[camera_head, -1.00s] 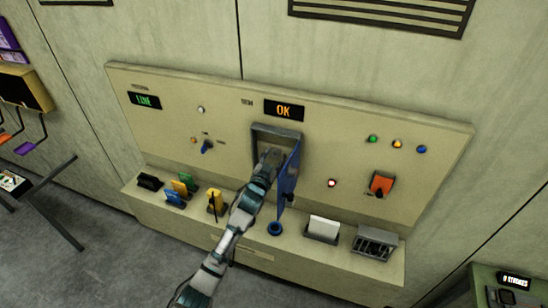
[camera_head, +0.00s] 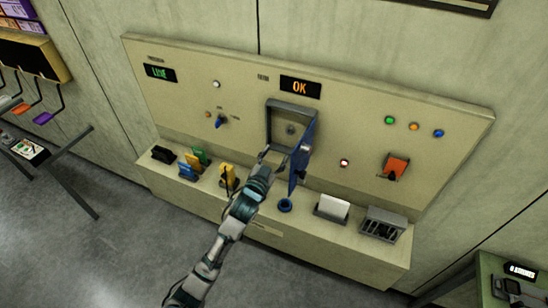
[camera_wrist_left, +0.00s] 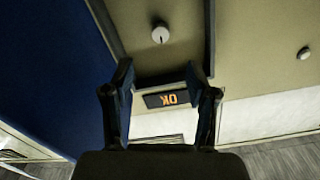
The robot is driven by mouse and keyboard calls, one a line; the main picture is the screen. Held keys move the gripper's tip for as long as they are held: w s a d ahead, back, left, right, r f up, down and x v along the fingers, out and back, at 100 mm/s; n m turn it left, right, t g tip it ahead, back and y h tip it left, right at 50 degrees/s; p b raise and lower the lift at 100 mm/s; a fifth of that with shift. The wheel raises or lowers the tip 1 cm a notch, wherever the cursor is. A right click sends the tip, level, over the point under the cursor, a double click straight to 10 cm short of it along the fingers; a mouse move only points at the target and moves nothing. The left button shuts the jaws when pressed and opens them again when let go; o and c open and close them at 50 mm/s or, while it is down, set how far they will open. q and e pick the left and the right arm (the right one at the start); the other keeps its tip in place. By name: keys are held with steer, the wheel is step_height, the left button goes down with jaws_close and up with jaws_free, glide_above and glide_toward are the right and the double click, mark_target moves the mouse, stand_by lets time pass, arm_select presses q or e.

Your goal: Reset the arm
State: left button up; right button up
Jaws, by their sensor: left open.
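My left arm reaches up from the bottom of the head view. Its gripper (camera_head: 282,154) is open and empty, just in front of the lower part of a grey open box (camera_head: 272,124) on the panel. The box's blue door (camera_head: 301,160) is swung out to the right, close beside the gripper. A round knob (camera_head: 290,130) shows inside the box. In the left wrist view the two fingers (camera_wrist_left: 159,72) stand apart with nothing between them, the knob (camera_wrist_left: 160,34) beyond them and the blue door (camera_wrist_left: 45,70) at left. My right gripper is not in view.
The beige panel (camera_head: 340,120) carries an OK display (camera_head: 300,87), a LINE display (camera_head: 160,73), lamps and an orange switch (camera_head: 396,167). Its ledge holds coloured cards (camera_head: 198,158), a blue ring (camera_head: 285,205), a white card block (camera_head: 333,207) and a slotted grey holder (camera_head: 383,224).

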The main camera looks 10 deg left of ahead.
arm_select(q)
steer(key=shift+s, duration=0.3)
